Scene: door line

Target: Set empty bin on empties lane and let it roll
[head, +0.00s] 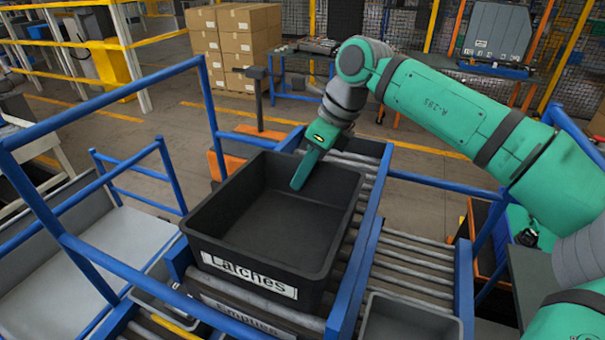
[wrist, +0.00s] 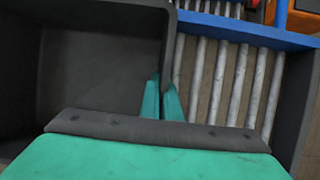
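The empty black bin (head: 262,215), labelled "Latches", is over the roller lane with the "Empties" label (head: 245,316) at its front. It looks about level; whether its base rests on the rollers is hidden. My gripper (head: 298,184) is at the bin's far right wall, with one green finger showing inside the bin. In the wrist view, the fingers (wrist: 162,105) are close together on either side of the wall of the bin (wrist: 100,60), shut on it. Lane rollers (wrist: 225,75) show to the right of that wall.
Blue rails (head: 362,250) border the lane on the right, and a blue frame (head: 120,110) stands at left. A neighbouring roller lane (head: 410,262) is at right, with a grey bin (head: 410,320) at its near end. Stacked cartons (head: 235,45) stand far behind.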

